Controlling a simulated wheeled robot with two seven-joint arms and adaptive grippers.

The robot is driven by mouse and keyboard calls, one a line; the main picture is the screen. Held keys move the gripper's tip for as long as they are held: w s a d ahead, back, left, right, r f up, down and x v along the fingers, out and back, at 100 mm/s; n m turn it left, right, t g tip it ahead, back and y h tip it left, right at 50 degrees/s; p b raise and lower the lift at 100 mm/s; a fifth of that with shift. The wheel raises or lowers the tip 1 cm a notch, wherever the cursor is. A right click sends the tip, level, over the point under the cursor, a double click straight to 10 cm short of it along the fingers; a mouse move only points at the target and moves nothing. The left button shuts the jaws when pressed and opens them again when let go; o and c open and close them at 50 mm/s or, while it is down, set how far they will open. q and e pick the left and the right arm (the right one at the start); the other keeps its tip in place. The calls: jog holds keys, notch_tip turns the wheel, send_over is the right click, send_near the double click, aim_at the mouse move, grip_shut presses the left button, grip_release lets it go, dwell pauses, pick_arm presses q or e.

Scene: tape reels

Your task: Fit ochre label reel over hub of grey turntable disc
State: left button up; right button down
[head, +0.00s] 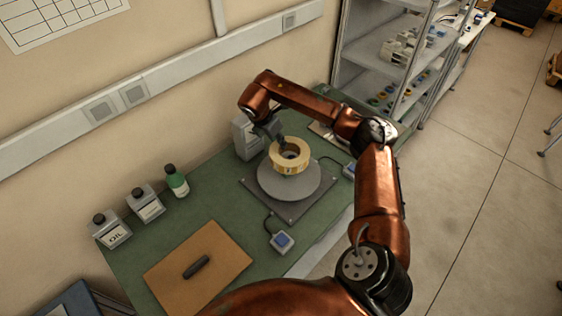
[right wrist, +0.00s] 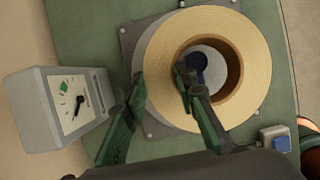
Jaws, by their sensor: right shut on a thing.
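The ochre label reel (head: 300,148) is over the grey turntable disc (head: 289,187), and its wide ring fills much of the right wrist view (right wrist: 245,100). My right gripper (head: 279,140) is shut on the reel's wall. In the right wrist view the gripper (right wrist: 160,77) has one finger inside the brown core and the other outside the rim. The dark blue hub (right wrist: 198,66) shows through the core, left of the opening's middle. The reel appears to be above the disc; its exact height is unclear. My left gripper is not in view.
A grey dial device (head: 245,137) stands behind the disc, close to my gripper. Blue-button boxes (head: 281,241) sit in front and to the right. A brown board (head: 197,265) lies front left.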

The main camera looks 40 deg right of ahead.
notch_tip(320, 180, down, 5)
jog(key=shift+w+r, duration=0.15)
jog(key=shift+f, duration=0.3)
notch_tip(320, 180, down, 3)
jog(key=shift+f, duration=0.4)
jog(key=c, duration=1.8)
grip_release()
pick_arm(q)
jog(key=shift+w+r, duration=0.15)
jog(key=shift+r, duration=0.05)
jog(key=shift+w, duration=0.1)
